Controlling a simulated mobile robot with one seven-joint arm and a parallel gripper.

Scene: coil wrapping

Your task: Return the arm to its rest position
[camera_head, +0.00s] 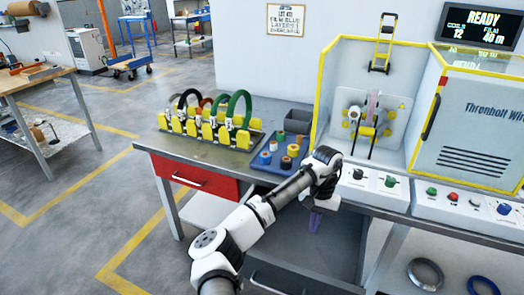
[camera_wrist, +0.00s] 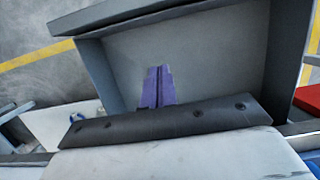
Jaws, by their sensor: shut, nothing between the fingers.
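My arm reaches from the lower middle of the head view toward the bench and bends down at the wrist. My gripper (camera_head: 315,223) hangs in front of the workbench's front edge, pointing down, with its purple fingers side by side. In the wrist view the purple fingers (camera_wrist: 159,72) lie together with nothing between them. Behind them is a grey, box-like surface with a raised rim, likely the lower part of the bench. The gripper holds and touches nothing that I can see.
The bench (camera_head: 226,153) carries a rack of coils (camera_head: 211,127), a blue tray (camera_head: 262,164) of tape rolls and a yellow-framed wrapping machine (camera_head: 463,124). A red drawer (camera_head: 193,177) is at the bench's left. Rings lie on the lower right shelf.

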